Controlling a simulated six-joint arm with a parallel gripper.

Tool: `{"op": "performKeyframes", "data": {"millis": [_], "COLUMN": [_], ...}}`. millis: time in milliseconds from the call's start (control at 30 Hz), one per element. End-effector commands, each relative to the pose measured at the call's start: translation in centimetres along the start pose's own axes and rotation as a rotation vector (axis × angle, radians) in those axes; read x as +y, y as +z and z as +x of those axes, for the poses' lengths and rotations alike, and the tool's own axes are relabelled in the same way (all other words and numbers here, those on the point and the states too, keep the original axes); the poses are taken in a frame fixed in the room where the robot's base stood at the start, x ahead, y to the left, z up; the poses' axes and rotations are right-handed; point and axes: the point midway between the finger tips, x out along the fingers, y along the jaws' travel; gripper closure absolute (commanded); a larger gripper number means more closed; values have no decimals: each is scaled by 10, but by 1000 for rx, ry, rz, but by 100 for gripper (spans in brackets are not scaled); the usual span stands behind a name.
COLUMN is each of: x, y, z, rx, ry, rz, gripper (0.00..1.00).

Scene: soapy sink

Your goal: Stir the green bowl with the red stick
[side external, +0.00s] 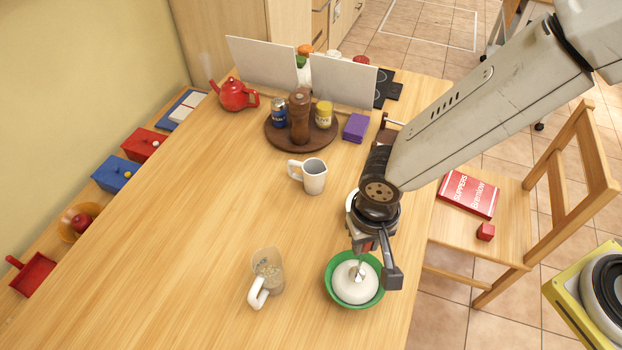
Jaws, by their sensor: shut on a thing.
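The green bowl (329,282) stands near the table's front right edge and holds a white, rounded mass. My gripper (374,260) is right above the bowl, pointing down. It is shut on the red stick (366,246), of which only a small red part shows between the fingers. A thin pale end below it reaches the white contents. How deep it goes is hidden.
A clear jug with a white handle (267,275) stands left of the bowl. A white mug (314,177) stands behind. A round brown tray (275,137) holds a can, a pepper mill and a yellow jar. A white round thing (350,203) is partly hidden behind my gripper.

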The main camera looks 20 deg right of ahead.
Motion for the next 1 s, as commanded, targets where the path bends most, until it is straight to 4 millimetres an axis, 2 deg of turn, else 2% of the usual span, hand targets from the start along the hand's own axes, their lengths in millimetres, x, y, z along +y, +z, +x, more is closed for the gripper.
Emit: {"op": "performKeyframes", "data": {"millis": [633, 1000], "x": [0, 0], "y": [0, 0], "z": [46, 62], "rx": [-1, 0], "ry": [1, 0], "rz": [0, 0], "gripper": [100, 100]}}
